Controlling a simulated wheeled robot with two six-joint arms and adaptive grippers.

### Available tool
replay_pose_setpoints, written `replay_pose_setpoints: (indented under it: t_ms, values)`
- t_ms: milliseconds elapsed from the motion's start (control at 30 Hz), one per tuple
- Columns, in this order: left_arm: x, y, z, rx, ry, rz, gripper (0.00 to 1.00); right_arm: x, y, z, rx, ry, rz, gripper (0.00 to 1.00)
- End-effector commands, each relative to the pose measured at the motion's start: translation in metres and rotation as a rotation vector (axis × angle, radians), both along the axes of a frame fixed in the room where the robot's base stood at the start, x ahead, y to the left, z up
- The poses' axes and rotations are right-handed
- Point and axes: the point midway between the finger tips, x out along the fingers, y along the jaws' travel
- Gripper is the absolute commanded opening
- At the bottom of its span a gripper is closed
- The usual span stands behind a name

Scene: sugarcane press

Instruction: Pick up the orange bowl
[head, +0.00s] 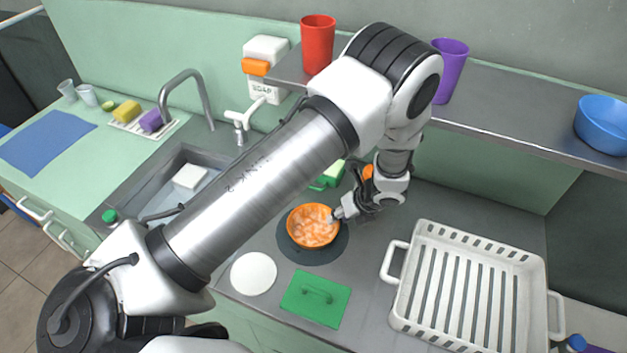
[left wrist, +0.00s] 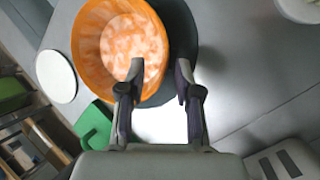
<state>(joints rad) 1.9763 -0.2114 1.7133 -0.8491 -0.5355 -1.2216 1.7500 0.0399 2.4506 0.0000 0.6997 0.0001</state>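The orange bowl (head: 311,228) sits upright on a dark round mat (head: 288,247) on the grey counter, its inside mottled with white. It also shows in the left wrist view (left wrist: 120,45). My left gripper (head: 343,210) is at the bowl's right edge in the head view. In the left wrist view its two fingers (left wrist: 158,72) are apart, one over the bowl's inside and the other outside the rim, with nothing held between them. Whether a finger touches the bowl I cannot tell. My right gripper is in neither view.
A white slatted rack (head: 424,232) stands on the right. A shelf (head: 510,113) behind holds a red cup (head: 318,43), purple cup (head: 449,70) and blue bowl (head: 602,124).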

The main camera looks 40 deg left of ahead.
Motion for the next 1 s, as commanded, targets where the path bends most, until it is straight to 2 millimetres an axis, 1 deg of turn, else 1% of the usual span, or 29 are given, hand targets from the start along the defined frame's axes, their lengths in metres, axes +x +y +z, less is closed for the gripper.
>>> replay_pose_setpoints:
  t_ms: [33, 133, 200, 367, 467, 500, 867, 1000]
  values:
    - [-0.001, 0.004, -0.006, -0.002, 0.004, 0.001, 0.34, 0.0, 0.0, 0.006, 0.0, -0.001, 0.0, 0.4]
    - [-0.001, 0.011, -0.021, -0.002, 0.002, 0.002, 0.34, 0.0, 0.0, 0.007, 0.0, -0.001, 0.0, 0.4]
    - [-0.001, 0.012, -0.024, -0.001, -0.001, 0.001, 0.34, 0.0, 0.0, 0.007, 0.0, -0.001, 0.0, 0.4]
    - [-0.001, 0.012, -0.025, -0.001, -0.001, 0.002, 0.34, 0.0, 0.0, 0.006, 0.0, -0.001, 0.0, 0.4]
    - [-0.001, 0.012, -0.025, -0.001, -0.001, 0.002, 0.02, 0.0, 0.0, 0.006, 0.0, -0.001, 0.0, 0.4]
    - [-0.001, 0.012, -0.025, -0.001, -0.001, 0.002, 0.0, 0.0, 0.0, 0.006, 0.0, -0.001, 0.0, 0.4]
    - [-0.001, 0.012, -0.024, -0.002, -0.002, 0.001, 0.0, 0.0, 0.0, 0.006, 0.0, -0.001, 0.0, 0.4]
    - [0.0, 0.012, -0.016, -0.001, -0.003, 0.002, 0.0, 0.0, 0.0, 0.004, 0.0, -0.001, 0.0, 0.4]
